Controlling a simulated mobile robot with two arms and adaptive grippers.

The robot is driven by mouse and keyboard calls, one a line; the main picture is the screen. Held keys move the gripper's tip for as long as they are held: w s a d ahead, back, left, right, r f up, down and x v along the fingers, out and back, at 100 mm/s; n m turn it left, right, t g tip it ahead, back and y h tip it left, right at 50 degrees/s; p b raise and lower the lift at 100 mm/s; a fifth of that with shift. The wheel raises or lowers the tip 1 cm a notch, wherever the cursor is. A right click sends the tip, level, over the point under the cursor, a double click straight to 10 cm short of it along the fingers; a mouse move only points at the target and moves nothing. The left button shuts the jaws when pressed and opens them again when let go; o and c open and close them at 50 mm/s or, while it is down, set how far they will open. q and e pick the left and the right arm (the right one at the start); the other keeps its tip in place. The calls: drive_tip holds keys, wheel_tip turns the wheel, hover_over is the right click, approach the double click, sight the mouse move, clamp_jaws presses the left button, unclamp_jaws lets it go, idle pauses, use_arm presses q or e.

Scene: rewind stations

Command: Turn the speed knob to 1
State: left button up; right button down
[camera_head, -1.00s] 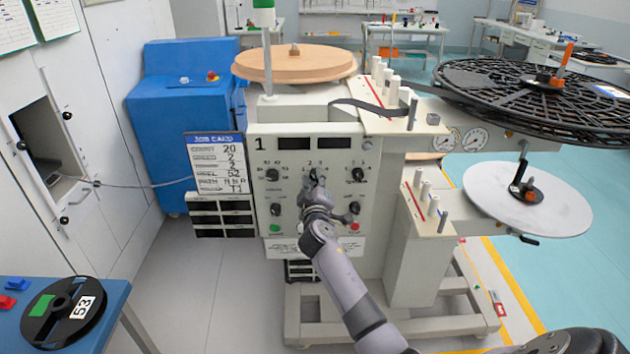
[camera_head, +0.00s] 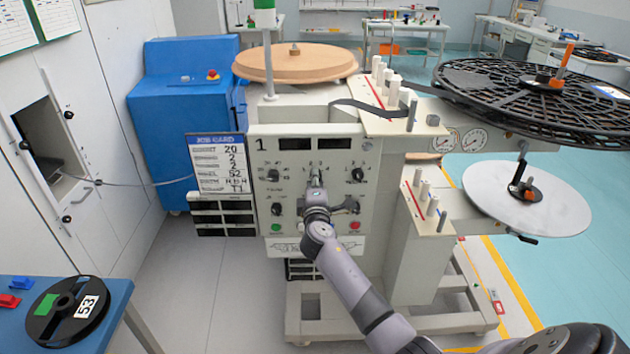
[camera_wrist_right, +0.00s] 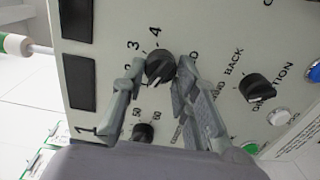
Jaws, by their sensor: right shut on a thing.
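The speed knob (camera_wrist_right: 160,67) is a black round knob on the grey machine panel (camera_head: 337,158), with digits such as 2, 3 and 4 printed around it. My right gripper (camera_wrist_right: 159,72) is shut on it, one finger on each side, in the right wrist view. A light pointer mark shows on the knob, but I cannot read surely which digit it faces. In the head view my right gripper (camera_head: 315,190) reaches the upper middle of the panel and largely covers the knob. My left gripper is not in view.
Other black knobs sit close by, at upper left (camera_head: 273,175) and upper right (camera_head: 358,175). A green button (camera_head: 276,228) and a red button (camera_head: 355,226) are below. A job card (camera_head: 217,163) stands left of the panel. A black reel (camera_head: 68,310) lies on the blue table.

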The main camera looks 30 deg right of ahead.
drive_tip(key=shift+f, duration=0.1)
idle(0.3)
drive_tip(key=c, duration=1.2)
unclamp_jaws()
drive_tip(key=shift+c, duration=0.2)
drive_tip(key=v, duration=1.2)
